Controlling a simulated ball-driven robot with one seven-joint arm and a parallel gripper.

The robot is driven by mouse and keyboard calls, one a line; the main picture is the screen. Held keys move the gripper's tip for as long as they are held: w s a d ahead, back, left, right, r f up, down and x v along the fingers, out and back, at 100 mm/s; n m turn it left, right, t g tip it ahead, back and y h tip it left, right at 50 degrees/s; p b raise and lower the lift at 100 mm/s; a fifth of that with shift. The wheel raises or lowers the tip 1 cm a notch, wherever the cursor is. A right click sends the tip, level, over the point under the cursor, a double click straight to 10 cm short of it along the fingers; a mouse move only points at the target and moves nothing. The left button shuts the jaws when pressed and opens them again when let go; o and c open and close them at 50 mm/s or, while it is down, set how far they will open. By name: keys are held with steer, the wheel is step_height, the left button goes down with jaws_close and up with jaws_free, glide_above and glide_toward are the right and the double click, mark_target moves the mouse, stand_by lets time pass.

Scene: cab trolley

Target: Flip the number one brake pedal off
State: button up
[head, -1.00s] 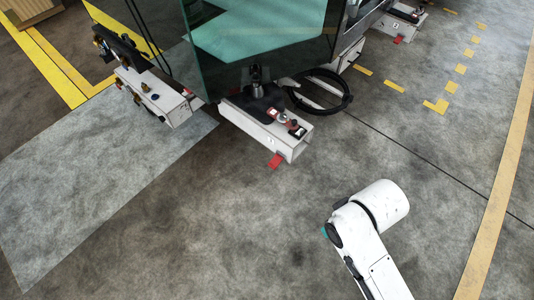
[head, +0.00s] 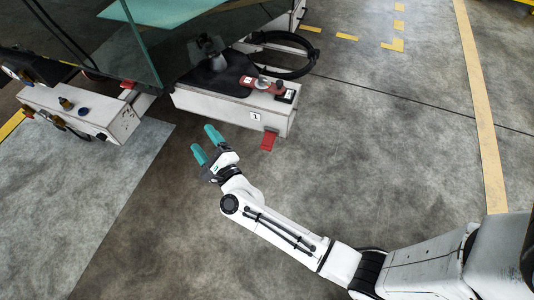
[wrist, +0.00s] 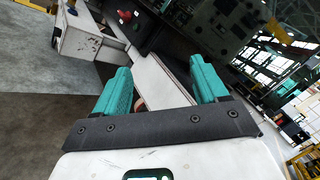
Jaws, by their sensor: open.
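The red brake pedal (head: 268,141) sticks out low at the front corner of a white trolley box, just below a label with the number 1 (head: 255,116). It slopes down toward the floor. My gripper (head: 205,143) is open and empty, left of the pedal and apart from it, with teal fingers pointing at the trolley. In the wrist view the open fingers (wrist: 160,75) frame a white box (wrist: 158,82). A small reddish patch (wrist: 139,103) shows beside the left finger; I cannot tell if it is the pedal.
A second white box (head: 95,115) with knobs stands at the left. A black ring (head: 285,60) and a glass panel (head: 110,50) are behind the numbered box. A red lever and dark controls (head: 270,85) sit on its top. The floor in front is clear.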

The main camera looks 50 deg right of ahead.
steer(key=s+d+f+m+g+h+b, duration=0.2)
steer(key=d+f+m+g+h+b, duration=0.15)
steer(key=f+m+h, duration=0.2)
steer(key=s+d+f+m+g+h+b, duration=0.1)
steer(key=d+f+m+g+h+b, duration=0.2)
steer(key=f+m, duration=0.4)
steer(key=m+g+h+b, duration=0.35)
steer(key=m+g, duration=0.25)
steer(key=m, duration=0.2)
glide_toward(267, 143)
steer(key=x, duration=0.5)
steer(key=b+x, duration=0.1)
steer(key=x, duration=0.4)
steer(key=shift+f, duration=0.25)
jaws_close()
